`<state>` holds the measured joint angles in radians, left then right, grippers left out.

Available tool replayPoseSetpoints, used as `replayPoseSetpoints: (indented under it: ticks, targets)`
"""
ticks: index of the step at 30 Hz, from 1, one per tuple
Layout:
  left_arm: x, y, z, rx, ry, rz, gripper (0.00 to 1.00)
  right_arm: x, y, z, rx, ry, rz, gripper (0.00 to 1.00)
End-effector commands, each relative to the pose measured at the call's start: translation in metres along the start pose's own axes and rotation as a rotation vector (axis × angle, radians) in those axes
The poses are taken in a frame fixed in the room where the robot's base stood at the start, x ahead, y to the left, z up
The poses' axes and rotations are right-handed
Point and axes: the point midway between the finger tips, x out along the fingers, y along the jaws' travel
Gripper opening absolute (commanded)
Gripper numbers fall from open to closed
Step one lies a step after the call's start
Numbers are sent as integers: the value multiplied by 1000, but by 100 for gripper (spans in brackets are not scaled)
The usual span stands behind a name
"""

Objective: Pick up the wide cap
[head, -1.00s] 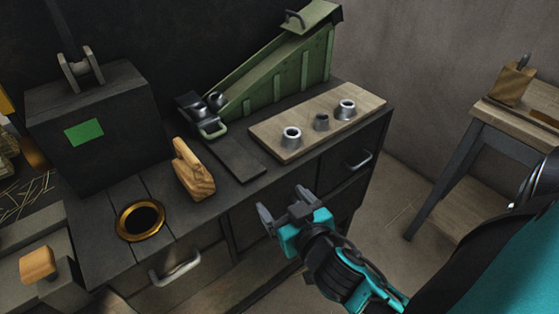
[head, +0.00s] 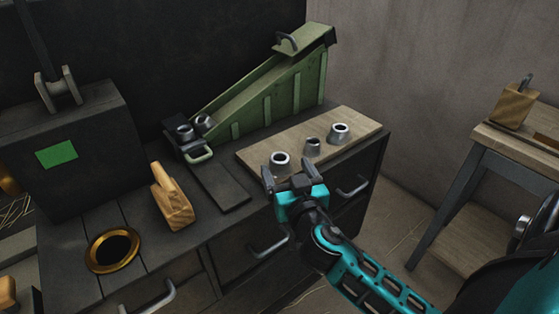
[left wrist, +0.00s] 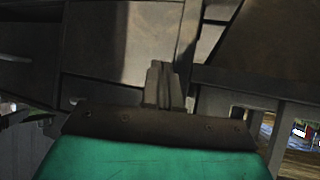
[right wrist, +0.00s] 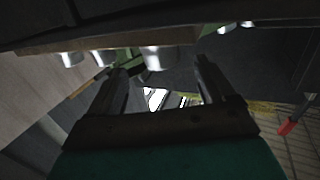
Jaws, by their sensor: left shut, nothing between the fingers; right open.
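Three metal caps stand on a wooden board: a left cap (head: 280,160), a smaller middle cap (head: 313,148) and a right cap (head: 340,133). The left and right ones look wider than the middle one; I cannot tell which of these two is widest. My right gripper (head: 285,179) is open and empty at the board's front edge, just in front of the left cap. In the right wrist view a cap (right wrist: 155,58) shows between the spread fingers (right wrist: 161,76), apart from them. My left gripper (left wrist: 165,78) is shut and empty, outside the head view.
The wooden board (head: 366,132) lies on a dark cabinet with drawer handles below my right gripper. A green ramp (head: 270,92) stands behind, with two more metal pieces (head: 194,126) at its foot. A wooden block (head: 171,200) and brass ring (head: 94,258) are further left.

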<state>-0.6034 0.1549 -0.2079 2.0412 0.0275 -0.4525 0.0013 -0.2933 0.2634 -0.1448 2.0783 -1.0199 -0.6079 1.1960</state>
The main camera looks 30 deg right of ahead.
Motion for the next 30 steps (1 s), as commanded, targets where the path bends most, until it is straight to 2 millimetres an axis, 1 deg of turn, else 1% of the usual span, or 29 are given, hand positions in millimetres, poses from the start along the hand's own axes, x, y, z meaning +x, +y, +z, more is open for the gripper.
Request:
replayPoseSetpoints:
  ticks: [4,10,14,20,30]
  targets:
    - [-3,-1,-3,1,0,-3,0,18,-2,-5,-5,5,0,82]
    - [-4,-3,-5,1,5,-9,0,44,-3,-4,-3,2,0,82]
    - [-4,-4,-5,-2,5,-12,0,50,-3,-3,-2,1,0,82]
    - [-3,-3,-6,-9,7,-12,0,50,-3,-3,-1,0,0,82]
    - [-2,-3,-8,-7,12,-12,0,49,-3,-3,-1,0,0,50]
